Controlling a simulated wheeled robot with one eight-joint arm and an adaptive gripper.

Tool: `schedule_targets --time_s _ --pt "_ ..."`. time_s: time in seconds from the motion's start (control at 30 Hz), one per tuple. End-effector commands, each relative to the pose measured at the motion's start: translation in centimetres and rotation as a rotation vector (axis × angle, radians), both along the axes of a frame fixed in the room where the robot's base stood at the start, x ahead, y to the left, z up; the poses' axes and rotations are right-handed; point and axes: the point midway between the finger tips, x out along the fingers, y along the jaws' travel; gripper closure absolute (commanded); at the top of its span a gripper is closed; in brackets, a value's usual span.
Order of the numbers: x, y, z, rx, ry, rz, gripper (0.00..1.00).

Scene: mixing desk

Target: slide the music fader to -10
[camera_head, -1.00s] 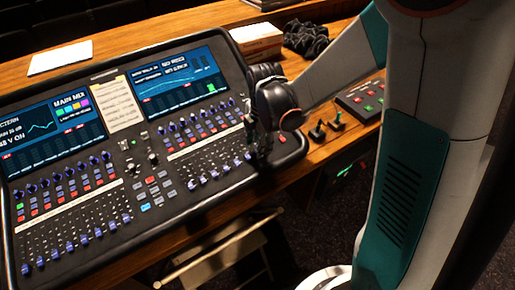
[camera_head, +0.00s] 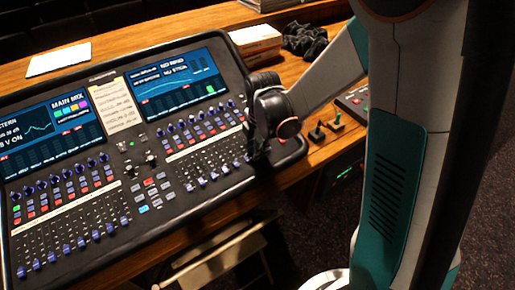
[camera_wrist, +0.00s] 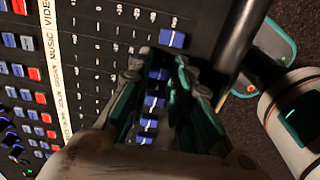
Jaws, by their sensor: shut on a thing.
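The mixing desk (camera_head: 150,150) fills the left of the head view. In the wrist view a pale label strip (camera_wrist: 60,85) shows the words MUSIC and VIDEO. My gripper (camera_wrist: 160,62) is down at the right end of the fader bank, with its fingers either side of a blue fader cap (camera_wrist: 158,74), shut on it. By the strip's order this appears to be the music fader. Another blue cap (camera_wrist: 172,39) stands free just above it. Several caps show below, between my fingers. In the head view my gripper (camera_head: 257,153) hides these faders. The cap's scale reading is not legible.
Two lit screens (camera_head: 180,82) stand at the desk's back. A small button box (camera_head: 352,100) and two small levers (camera_head: 325,129) are to the right of my gripper. A stack of books (camera_head: 255,44) and a black cable bundle (camera_head: 304,40) lie behind. A stool (camera_head: 225,250) stands below.

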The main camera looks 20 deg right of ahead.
Motion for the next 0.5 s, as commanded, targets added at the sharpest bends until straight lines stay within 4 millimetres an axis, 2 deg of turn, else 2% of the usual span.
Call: schedule_targets --time_s 0.3,0.5 --pt "4.8 1.6 0.5 0.0 0.0 0.0 1.0" --pt "5.0 1.6 0.5 0.0 0.0 0.0 1.0"
